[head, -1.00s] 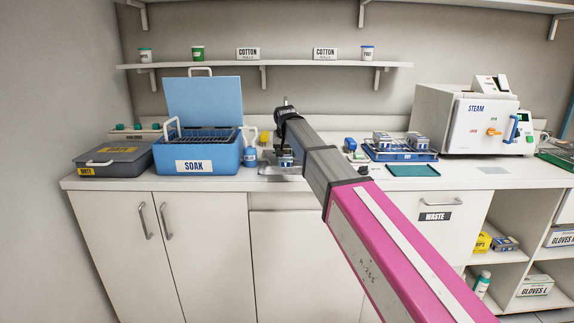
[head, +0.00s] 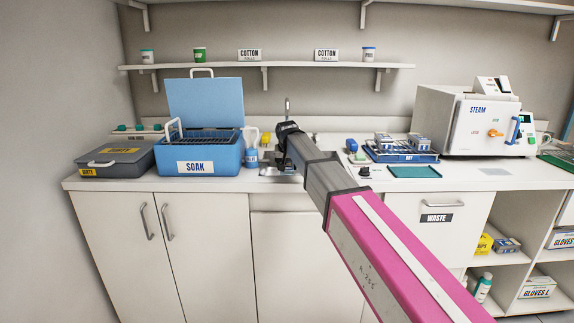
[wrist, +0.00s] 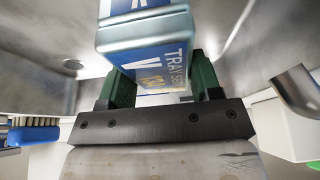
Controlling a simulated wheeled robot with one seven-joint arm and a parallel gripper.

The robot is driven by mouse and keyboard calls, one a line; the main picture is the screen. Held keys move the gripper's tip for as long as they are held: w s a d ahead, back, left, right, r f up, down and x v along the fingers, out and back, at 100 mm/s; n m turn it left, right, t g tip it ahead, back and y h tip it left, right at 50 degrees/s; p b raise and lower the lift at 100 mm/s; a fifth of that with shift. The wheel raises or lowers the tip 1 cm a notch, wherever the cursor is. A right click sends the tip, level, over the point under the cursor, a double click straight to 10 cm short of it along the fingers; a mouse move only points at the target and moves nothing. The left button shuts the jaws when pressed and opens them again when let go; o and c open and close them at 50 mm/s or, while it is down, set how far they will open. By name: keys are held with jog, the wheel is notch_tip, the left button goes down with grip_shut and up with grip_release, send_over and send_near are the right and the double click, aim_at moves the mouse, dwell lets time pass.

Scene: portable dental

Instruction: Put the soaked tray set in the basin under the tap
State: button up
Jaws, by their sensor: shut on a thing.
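The tray set (wrist: 150,62), a blue and pale block with "TRAY SET" lettering, is held between the green fingers of my gripper (wrist: 160,90) in the wrist view. My gripper is shut on it. The steel of the basin (wrist: 35,70) surrounds it there; I cannot tell whether the tray set touches the bottom. In the head view my arm covers most of the gripper and tray set, and a strip of the basin (head: 268,171) shows beside it. The tap (head: 287,106) rises behind my arm.
The blue soak tub (head: 198,155) stands open left of the basin, with a bottle (head: 252,155) between. A blue rack (head: 400,153), a teal mat (head: 414,172) and the steam unit (head: 480,120) are to the right. A blue-backed brush (wrist: 34,135) is at left in the wrist view.

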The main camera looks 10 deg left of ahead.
jog(key=shift+f, duration=0.2)
jog(key=o, duration=1.1)
jog(key=shift+r, duration=0.55)
jog(key=v, duration=1.2)
jog(key=shift+s, duration=0.1)
